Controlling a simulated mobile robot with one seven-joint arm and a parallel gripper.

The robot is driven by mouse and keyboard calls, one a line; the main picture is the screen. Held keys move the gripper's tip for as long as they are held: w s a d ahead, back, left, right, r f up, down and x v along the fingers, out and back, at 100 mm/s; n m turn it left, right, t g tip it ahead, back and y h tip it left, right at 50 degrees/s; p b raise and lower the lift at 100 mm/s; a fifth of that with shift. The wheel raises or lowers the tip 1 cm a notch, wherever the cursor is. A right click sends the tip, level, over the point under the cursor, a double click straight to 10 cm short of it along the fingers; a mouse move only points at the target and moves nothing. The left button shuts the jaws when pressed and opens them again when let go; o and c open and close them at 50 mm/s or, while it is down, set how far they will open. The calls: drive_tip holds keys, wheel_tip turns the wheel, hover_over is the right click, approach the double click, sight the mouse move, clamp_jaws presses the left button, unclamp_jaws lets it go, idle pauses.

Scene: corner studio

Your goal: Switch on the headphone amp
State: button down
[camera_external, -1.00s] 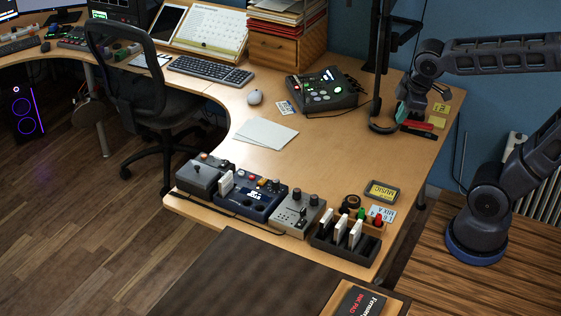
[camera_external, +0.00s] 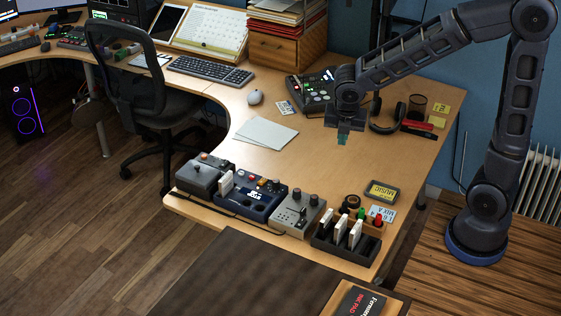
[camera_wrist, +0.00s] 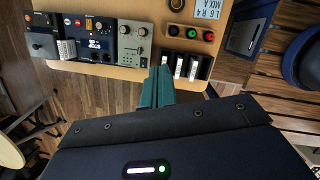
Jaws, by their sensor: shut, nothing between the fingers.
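No label that I can read marks the headphone amp. At the desk's front edge stand a dark grey box (camera_external: 199,178), a blue unit (camera_external: 247,199) with a row of coloured knobs and a grey unit (camera_external: 297,214) with knobs and a slider. They also show at the top of the wrist view: the grey box (camera_wrist: 42,45), the blue unit (camera_wrist: 90,30) and the grey unit (camera_wrist: 133,45). My gripper (camera_external: 343,138) is shut and empty, above the desk's middle right, apart from these units. Its teal fingertips (camera_wrist: 158,86) point toward the front units in the wrist view.
A black rack (camera_external: 348,239) with white cards and a block with coloured buttons (camera_external: 363,212) stand right of the units. A black console (camera_external: 324,90), headphones (camera_external: 386,118) and a dark cup (camera_external: 417,105) are at the back. White papers (camera_external: 266,133) lie mid-desk; bare desk surrounds them.

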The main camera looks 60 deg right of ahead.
drive_tip(key=w+a+f+n, duration=0.3)
drive_tip(key=w+f+n, duration=0.2)
drive_tip(key=f+n, duration=0.2)
drive_tip(key=n+g+y, duration=0.1)
drive_tip(key=n, duration=0.6)
hover_over(303, 220)
drive_tip(key=a, duration=0.2)
wheel_tip(303, 220, down, 8)
drive_tip(key=shift+w, duration=0.15)
drive_tip(key=shift+d+r, duration=0.1)
drive_tip(key=f, duration=0.4)
drive_tip(key=d+f, duration=0.1)
drive_tip(key=f, duration=0.9)
drive_tip(key=shift+d, duration=0.4)
drive_tip(key=shift+d+f, duration=0.1)
drive_tip(key=shift+f, duration=0.1)
drive_tip(key=shift+r, duration=0.1)
drive_tip(key=shift+a, duration=0.2)
drive_tip(key=shift+a+r, duration=0.15)
drive_tip(key=shift+a, duration=0.5)
